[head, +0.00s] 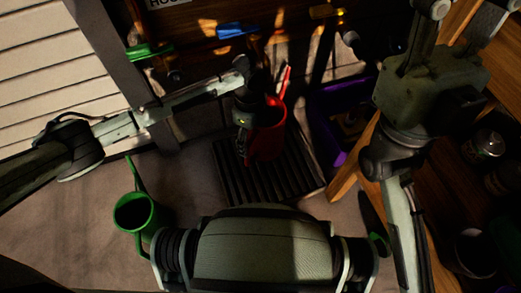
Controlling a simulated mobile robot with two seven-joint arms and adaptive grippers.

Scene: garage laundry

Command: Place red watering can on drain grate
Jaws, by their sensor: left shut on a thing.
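The red watering can (267,132) is in the middle of the head view, with its long spout pointing up toward the top. My left gripper (243,128) is shut on the can at its left side. The can appears over the far part of the dark slatted drain grate (266,180) on the floor. I cannot tell whether its base touches the grate. The gripper's fingers hide part of the can's left side. My right arm comes down at the right, and its gripper is not in view.
A green watering can (135,212) stands on the floor left of the grate. A purple crate (328,122) is right of the grate, beside a wooden leg (353,160). A wooden bench with a metal can (484,146) is at the right. Tools hang on the back wall.

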